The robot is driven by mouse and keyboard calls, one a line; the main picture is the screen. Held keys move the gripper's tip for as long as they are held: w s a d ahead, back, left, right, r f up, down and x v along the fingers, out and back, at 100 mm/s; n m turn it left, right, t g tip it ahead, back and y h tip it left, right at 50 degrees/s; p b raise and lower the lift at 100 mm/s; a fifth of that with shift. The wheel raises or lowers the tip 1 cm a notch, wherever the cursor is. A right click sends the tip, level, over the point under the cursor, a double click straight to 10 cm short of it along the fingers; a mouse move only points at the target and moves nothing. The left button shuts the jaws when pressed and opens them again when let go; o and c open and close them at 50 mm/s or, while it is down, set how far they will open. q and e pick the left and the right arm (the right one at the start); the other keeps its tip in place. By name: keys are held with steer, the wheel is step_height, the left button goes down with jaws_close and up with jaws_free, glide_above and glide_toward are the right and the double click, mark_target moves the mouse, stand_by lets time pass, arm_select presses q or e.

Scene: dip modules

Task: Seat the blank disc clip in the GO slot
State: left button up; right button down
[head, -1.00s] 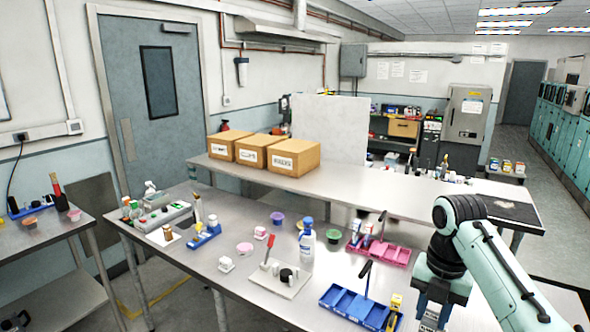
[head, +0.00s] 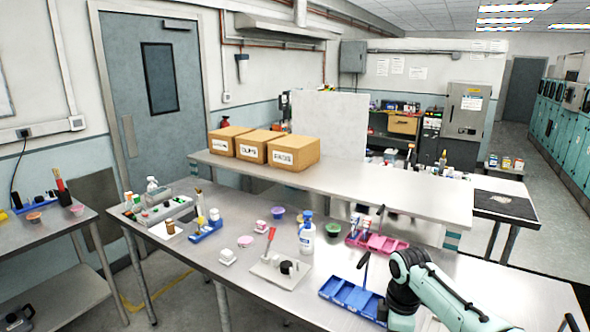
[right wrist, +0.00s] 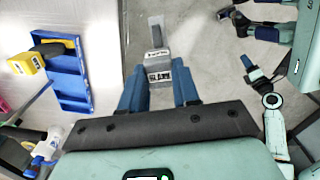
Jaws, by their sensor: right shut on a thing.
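In the head view my own arm hides the right gripper and the block. A blue tray (head: 340,291) with compartments lies beside it; it also shows in the right wrist view (right wrist: 70,85), apart from the held block. A labelled GO slot cannot be made out. What may be my left gripper (right wrist: 253,70) shows small at the right.
A spray bottle (head: 306,240), a pale plate (head: 268,275) with a red-handled tool, and a pink tray (head: 372,245) stand nearby. Boxes (head: 293,155) stand on the rear bench.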

steer(key=f+m, duration=0.2)
steer(key=a+f+m, duration=0.1)
steer(key=f+m, duration=0.1)
steer(key=a+f+m, duration=0.1)
steer(key=f+m, duration=0.1)
steer(key=shift+s+f, duration=0.1)
steer(key=shift+f, duration=0.25)
step_height(320, 180, down, 9)
steer(key=s+a+m, duration=0.2)
steer(key=m, duration=0.7)
steer(key=shift+s+a, duration=0.25)
